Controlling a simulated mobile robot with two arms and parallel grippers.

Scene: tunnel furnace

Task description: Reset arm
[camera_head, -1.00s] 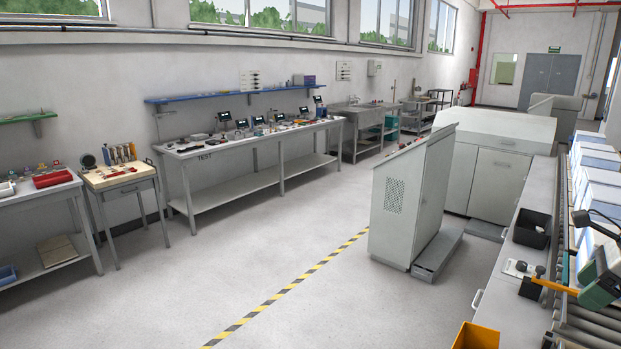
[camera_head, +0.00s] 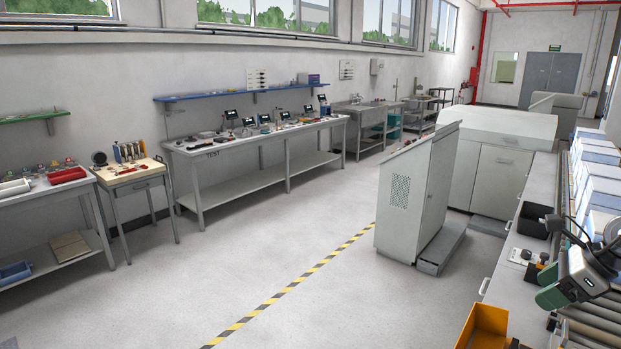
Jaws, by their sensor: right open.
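My left gripper and arm are not in view.
On the bench are a black bin (camera_head: 532,219) and an orange bin (camera_head: 483,326). White-blue boxes (camera_head: 600,185) line the conveyor. A grey slanted cabinet (camera_head: 411,205) stands left of the bench. Workbenches (camera_head: 250,155) line the left wall. The floor between is clear.

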